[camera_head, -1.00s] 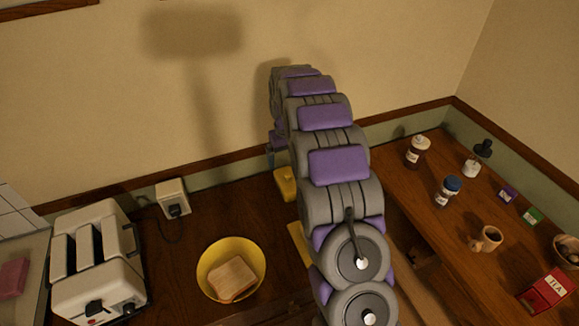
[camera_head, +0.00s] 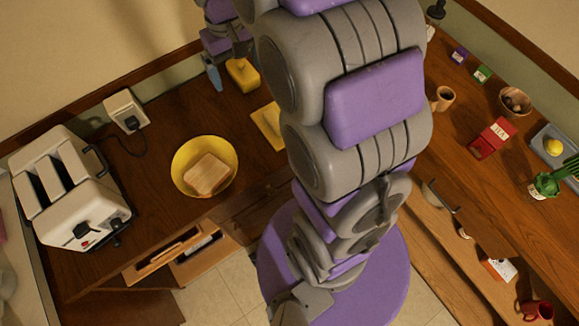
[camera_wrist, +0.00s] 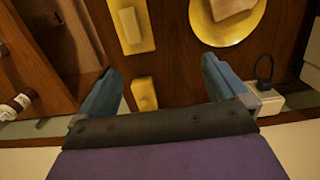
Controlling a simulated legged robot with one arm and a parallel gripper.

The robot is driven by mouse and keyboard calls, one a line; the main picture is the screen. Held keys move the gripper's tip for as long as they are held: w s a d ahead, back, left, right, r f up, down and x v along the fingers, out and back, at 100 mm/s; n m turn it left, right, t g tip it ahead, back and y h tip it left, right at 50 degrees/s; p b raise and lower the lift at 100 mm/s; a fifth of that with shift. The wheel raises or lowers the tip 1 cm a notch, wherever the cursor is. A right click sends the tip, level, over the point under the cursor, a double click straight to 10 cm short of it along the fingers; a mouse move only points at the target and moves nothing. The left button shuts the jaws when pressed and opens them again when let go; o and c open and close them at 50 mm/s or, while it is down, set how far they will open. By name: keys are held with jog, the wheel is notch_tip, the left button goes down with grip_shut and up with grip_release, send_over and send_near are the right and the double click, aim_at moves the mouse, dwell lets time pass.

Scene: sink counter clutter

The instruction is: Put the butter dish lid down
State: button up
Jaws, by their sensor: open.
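The yellow butter dish lid (camera_head: 242,74), with a small knob on top, rests on the dark wooden counter near the back wall. In the wrist view the lid (camera_wrist: 144,93) shows between my two blue fingers and apart from both. My gripper (camera_wrist: 161,65) is open and empty, over the counter by the wall. The yellow butter dish (camera_head: 262,116) lies nearer the front, partly hidden by my arm. In the wrist view the dish (camera_wrist: 118,42) carries a pale block of butter (camera_wrist: 130,25) and is uncovered.
A yellow bowl (camera_head: 178,160) with bread (camera_head: 207,174) stands left of the dish. A white toaster (camera_head: 70,190) and a wall socket with a plug (camera_head: 126,110) are further left. A red box (camera_head: 492,138) and several small items stand on the right counter. Counter around the lid is clear.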

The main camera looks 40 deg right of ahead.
jog(key=s+a+g, duration=0.1)
jog(key=s+a, duration=0.2)
jog(key=s, duration=2.3)
jog(key=shift+s+f, duration=0.25)
jog(key=shift+f, duration=0.1)
jog(key=shift+a, duration=0.45)
jog(key=shift+d, duration=0.15)
